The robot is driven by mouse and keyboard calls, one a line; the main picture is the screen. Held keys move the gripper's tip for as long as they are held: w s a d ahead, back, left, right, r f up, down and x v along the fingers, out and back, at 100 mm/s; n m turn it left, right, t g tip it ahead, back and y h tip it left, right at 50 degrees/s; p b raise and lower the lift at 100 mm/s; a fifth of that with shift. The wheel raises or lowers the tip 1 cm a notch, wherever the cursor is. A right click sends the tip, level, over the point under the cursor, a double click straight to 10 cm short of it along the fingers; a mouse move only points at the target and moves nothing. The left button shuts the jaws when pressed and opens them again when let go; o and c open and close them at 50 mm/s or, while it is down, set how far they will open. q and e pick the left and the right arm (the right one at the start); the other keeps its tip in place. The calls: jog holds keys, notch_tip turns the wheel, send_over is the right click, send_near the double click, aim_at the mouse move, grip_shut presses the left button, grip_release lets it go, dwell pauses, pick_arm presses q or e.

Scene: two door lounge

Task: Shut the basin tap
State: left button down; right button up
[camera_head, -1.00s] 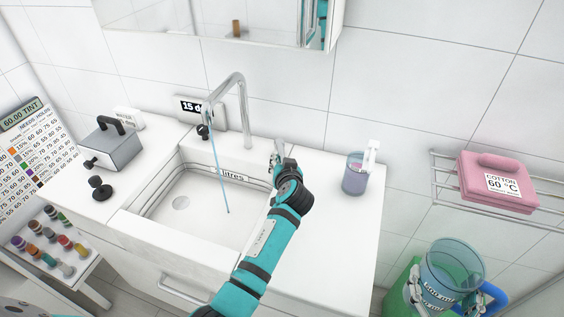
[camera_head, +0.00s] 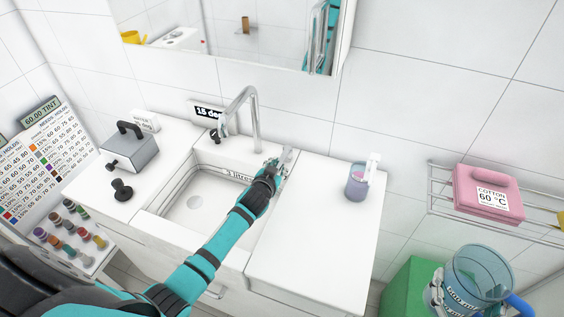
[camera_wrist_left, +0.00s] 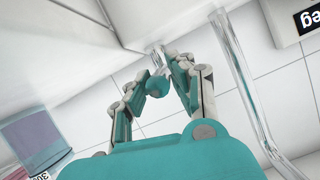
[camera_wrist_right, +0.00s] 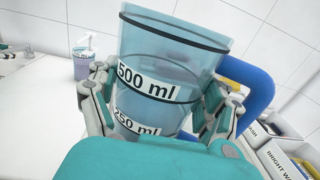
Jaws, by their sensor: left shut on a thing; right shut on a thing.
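The chrome basin tap (camera_head: 254,120) arches over the white basin (camera_head: 190,215). No water stream shows under its spout. My left gripper (camera_head: 281,163) is at the basin's right back edge, beside the tap's base. The tap's pipe (camera_wrist_left: 243,85) runs to the right there. My right gripper (camera_wrist_right: 155,100) is shut on a clear blue measuring jug (camera_wrist_right: 165,65) with 500 ml and 250 ml marks. The jug also shows in the head view (camera_head: 482,270).
A soap dispenser (camera_head: 358,182) stands on the clear right counter (camera_head: 315,230). A grey box with a black handle (camera_head: 130,150) and a black knob (camera_head: 122,190) are on the left. A pink case (camera_head: 485,190) lies on a wall rack. A green bin (camera_head: 405,285) is below.

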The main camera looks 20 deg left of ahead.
pick_arm(q)
jog(key=shift+a, duration=0.15)
pick_arm(e)
jog(key=shift+d+r, duration=0.1)
jog(key=shift+r, duration=0.05)
pick_arm(q)
jog(key=c, duration=1.2)
grip_release()
pick_arm(e)
jog(key=shift+w, duration=0.1)
pick_arm(q)
jog(key=shift+o, duration=0.2)
jog(key=v, duration=1.2)
jog(key=shift+a+f, duration=0.1)
